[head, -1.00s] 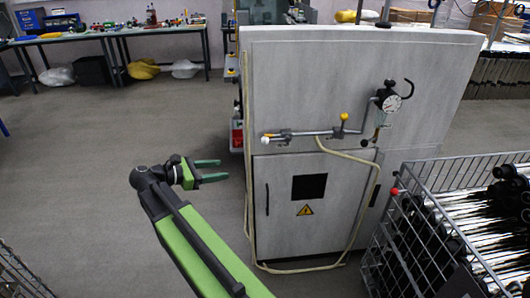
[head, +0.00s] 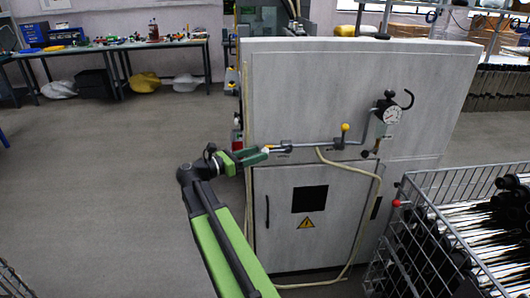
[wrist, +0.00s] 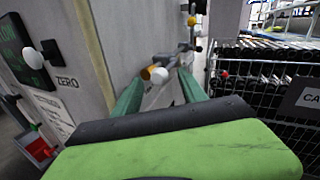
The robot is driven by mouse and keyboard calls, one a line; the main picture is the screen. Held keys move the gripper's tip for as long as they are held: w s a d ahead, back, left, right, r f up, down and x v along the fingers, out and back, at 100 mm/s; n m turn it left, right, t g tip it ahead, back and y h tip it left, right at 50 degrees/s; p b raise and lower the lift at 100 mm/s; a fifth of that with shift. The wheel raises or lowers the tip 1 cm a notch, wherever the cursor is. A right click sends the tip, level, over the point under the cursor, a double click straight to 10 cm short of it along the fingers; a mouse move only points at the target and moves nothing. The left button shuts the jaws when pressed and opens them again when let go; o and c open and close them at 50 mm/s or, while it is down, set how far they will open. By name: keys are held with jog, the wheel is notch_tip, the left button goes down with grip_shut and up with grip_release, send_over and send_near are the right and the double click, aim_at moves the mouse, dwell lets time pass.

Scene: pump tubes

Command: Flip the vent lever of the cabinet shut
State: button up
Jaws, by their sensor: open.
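The grey cabinet (head: 330,90) stands in the middle of the head view, with a horizontal pipe (head: 310,145) across its front. A yellow-knobbed lever (head: 345,128) stands upright on the pipe; a yellow knob also shows in the wrist view (wrist: 191,21). At the pipe's left end is a white round knob (wrist: 158,75) with an orange-yellow piece beside it. No label shows which one is the vent lever. My gripper (head: 264,152) is open at this left end. In the wrist view its green fingers (wrist: 160,90) lie either side of the white knob; contact is unclear.
A pressure gauge (head: 392,115) and a beige hose (head: 372,205) are on the cabinet front. A wire basket (head: 425,240) of dark parts stands close at the right. A ZERO-marked switch (wrist: 50,53) is left in the wrist view.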

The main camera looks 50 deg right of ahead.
aim_at(265, 151)
jog(key=shift+x, duration=1.95)
jog(key=shift+c, duration=0.4)
grip_shut()
